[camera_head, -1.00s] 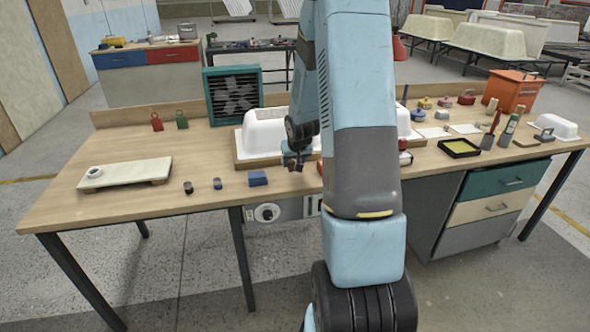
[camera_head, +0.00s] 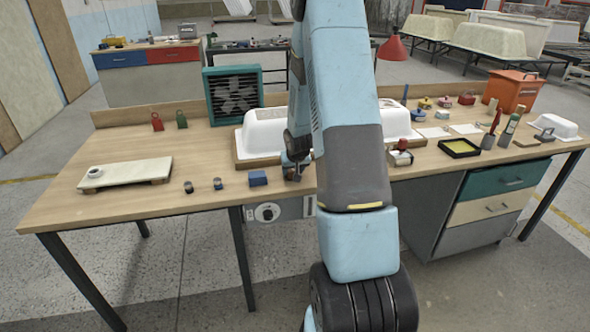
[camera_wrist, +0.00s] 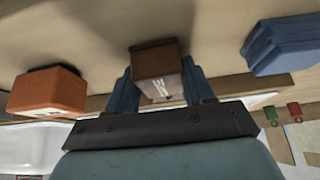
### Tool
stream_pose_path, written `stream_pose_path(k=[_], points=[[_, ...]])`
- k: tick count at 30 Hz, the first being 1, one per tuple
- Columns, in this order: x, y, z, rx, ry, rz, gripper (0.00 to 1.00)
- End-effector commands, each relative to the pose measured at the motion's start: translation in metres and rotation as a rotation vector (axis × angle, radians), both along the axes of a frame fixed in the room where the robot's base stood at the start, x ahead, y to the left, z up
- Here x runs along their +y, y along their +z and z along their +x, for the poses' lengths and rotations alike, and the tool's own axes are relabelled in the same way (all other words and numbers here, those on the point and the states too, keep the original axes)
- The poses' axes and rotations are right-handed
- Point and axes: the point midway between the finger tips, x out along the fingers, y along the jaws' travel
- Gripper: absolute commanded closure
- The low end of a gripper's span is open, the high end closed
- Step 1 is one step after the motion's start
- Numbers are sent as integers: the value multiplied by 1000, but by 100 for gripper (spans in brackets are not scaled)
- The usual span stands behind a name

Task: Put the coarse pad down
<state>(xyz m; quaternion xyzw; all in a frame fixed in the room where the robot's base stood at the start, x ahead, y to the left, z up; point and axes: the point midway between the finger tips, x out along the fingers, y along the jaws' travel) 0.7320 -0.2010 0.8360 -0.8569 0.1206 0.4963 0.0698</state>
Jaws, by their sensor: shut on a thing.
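The coarse pad, a brown block with white marking (camera_wrist: 157,72), is between the fingers of my gripper (camera_wrist: 160,84) in the wrist view. My gripper is shut on it, with a blue finger on each side. A dark shadow lies on the table close by the pad; I cannot tell whether the pad touches the wood. In the head view my gripper (camera_head: 293,174) is low over the front of the workbench (camera_head: 130,200), just right of a blue block (camera_head: 258,178). The pad is hard to make out there.
In the wrist view an orange block (camera_wrist: 47,90) stands left of the pad and the blue block (camera_wrist: 280,45) right, both apart from it. Behind is a white tub shell (camera_head: 265,130) on a wooden base. Small cylinders (camera_head: 218,184) stand left of the blue block.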

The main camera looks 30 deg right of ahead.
Motion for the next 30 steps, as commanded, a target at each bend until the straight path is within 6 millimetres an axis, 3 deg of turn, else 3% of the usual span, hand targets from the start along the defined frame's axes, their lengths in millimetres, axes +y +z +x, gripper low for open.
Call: stream_pose_path(k=[1,2,9,19,30], points=[[0,-2,0,0,0,0,96],[0,-1,0,0,0,0,45],[0,-1,0,0,0,0,22],[0,-1,-1,0,0,0,22],[8,36,-29,-2,-3,0,22]])
